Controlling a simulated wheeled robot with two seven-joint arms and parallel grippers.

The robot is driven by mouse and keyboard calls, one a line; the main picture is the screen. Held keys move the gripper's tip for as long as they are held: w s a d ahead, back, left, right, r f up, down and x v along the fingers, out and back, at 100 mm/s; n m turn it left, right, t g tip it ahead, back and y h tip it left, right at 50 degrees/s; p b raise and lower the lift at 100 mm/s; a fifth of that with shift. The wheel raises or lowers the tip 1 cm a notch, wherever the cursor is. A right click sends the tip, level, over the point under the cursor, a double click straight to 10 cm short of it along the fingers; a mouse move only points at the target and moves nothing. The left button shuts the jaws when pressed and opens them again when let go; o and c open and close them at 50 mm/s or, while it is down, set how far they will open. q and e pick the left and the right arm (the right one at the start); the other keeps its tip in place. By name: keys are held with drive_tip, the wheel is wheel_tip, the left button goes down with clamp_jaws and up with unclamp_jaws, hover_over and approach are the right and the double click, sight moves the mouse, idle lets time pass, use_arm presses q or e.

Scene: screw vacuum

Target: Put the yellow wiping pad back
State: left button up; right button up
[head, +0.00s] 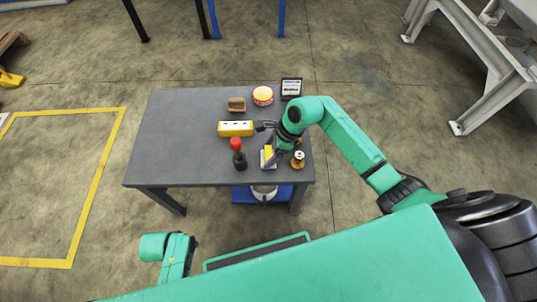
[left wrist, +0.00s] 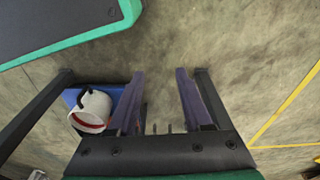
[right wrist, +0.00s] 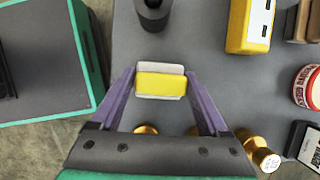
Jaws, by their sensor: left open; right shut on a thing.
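The yellow wiping pad (right wrist: 161,82), a small block with a yellow band and white edges, lies between the purple fingers of my right gripper (right wrist: 160,76). My right gripper is shut on it over the front right of the grey table; the pad also shows in the head view (head: 267,156). I cannot tell whether the pad touches the tabletop. My left gripper (left wrist: 158,74) is open and empty, low in front of the table, away from the pad. Its fingers are hidden in the head view.
The grey table (head: 175,135) carries a yellow box with dark slots (head: 236,129), a red-topped black tool (head: 238,152), a brown block (head: 236,104), a red-and-yellow tin (head: 263,95), a framed sign (head: 291,88) and brass pieces (head: 298,160). A white pot (left wrist: 90,110) sits below. The table's left side is clear.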

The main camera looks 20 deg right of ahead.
drive_tip(key=shift+f, duration=0.35)
drive_tip(key=shift+c, duration=0.7)
drive_tip(key=o, duration=1.3)
use_arm(q)
drive_tip(key=shift+r, duration=0.15)
use_arm(e)
drive_tip(key=shift+r, duration=0.1)
drive_tip(key=shift+d+r, duration=0.15)
drive_tip(key=shift+r, duration=0.05)
use_arm(q)
drive_tip(key=s+f+p, duration=0.1)
drive_tip(key=f, duration=0.1)
drive_tip(key=s+a+f+p, duration=0.1)
drive_tip(key=shift+s+a+f, duration=0.1)
drive_tip(key=shift+f, duration=0.25)
use_arm(e)
drive_tip(key=v, duration=1.1)
drive_tip(key=shift+r, duration=0.3)
